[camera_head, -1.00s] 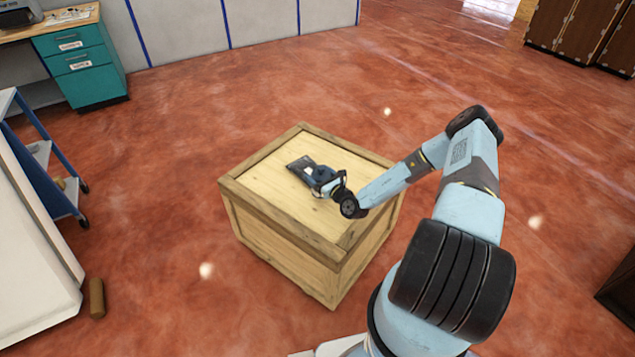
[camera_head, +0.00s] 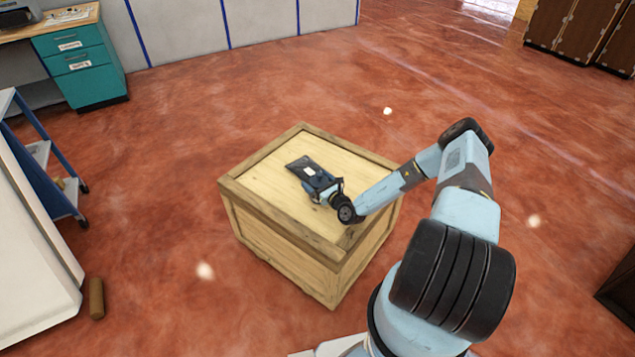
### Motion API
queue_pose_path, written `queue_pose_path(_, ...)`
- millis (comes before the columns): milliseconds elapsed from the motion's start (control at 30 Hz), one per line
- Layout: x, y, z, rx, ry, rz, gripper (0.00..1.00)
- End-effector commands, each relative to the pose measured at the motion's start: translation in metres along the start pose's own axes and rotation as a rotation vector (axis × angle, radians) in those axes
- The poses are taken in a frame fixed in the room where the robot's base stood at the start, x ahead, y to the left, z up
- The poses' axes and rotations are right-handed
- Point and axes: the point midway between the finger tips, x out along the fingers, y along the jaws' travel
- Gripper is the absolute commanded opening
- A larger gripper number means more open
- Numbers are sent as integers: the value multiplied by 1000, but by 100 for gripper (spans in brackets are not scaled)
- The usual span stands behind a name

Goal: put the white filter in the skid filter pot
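A wooden crate (camera_head: 290,238) stands on the floor in front of me. A flat dark shape (camera_head: 298,163) lies at or just above its top, at the end of my arm; I cannot tell where it ends and my gripper begins. A small white patch (camera_head: 309,172) shows on the dark shape; it may be the white filter, but it is too small to be sure. My gripper (camera_head: 318,188) is low over the crate top, close beside the white patch. Its fingers are not clear. I cannot make out a skid filter pot.
A blue-framed trolley (camera_head: 45,170) and a pale cabinet (camera_head: 30,260) stand at the left. A brown cylinder (camera_head: 96,298) stands by the cabinet. Teal drawers (camera_head: 85,75) are at the back left, dark brown boxes (camera_head: 580,35) at the back right. Floor around the crate is open.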

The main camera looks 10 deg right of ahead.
Motion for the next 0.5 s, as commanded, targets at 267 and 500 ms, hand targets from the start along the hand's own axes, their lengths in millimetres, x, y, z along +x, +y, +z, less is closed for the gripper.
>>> queue_pose_path(267, 0, 0, 2, 0, 0, 0, 100)
queue_pose_path(500, -31, 0, 1, 2, 2, 0, 100)
